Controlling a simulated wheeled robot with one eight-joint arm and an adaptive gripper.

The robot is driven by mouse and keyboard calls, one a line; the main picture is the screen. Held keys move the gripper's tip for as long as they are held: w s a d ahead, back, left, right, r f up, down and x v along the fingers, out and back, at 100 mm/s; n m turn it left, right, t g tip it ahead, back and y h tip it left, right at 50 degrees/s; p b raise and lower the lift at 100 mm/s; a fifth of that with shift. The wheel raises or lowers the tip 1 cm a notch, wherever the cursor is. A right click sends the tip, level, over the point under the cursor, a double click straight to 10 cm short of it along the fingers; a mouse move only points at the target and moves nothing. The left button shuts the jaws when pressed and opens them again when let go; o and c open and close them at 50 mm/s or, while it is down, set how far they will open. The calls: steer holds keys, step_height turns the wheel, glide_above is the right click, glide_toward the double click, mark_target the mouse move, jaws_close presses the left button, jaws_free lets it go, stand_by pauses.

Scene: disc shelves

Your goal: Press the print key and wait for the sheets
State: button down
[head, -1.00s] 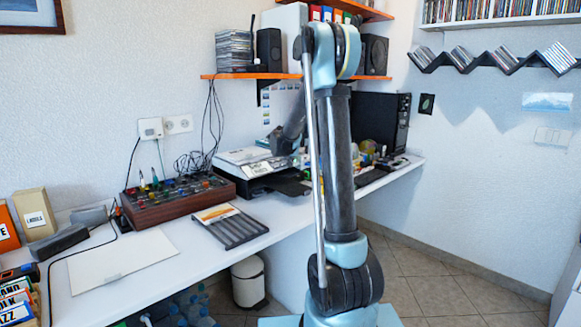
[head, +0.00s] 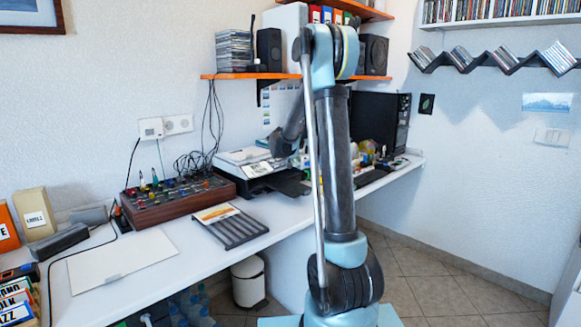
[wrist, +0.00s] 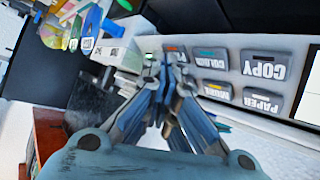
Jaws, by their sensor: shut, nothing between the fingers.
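The printer (head: 262,172) stands on the desk behind my arm, with pale sheets on its top and a dark tray at its front. In the wrist view its key panel shows upside down, with the COPY key (wrist: 264,66), the COLOUR key (wrist: 209,59) and the PAPER key (wrist: 262,101). No key can be clearly read as print. My gripper (wrist: 165,62) is shut and empty, its tips over the left end of the panel, partly covering another key. I cannot tell whether they touch it.
A wooden mixer box (head: 178,199) with coloured knobs stands left of the printer. A slotted dark rack (head: 230,226) lies in front of it. An orange shelf (head: 240,76) hangs above.

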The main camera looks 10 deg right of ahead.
steer(key=shift+s+d+r, duration=0.25)
steer(key=shift+s+r, duration=0.05)
steer(key=shift+r, duration=0.4)
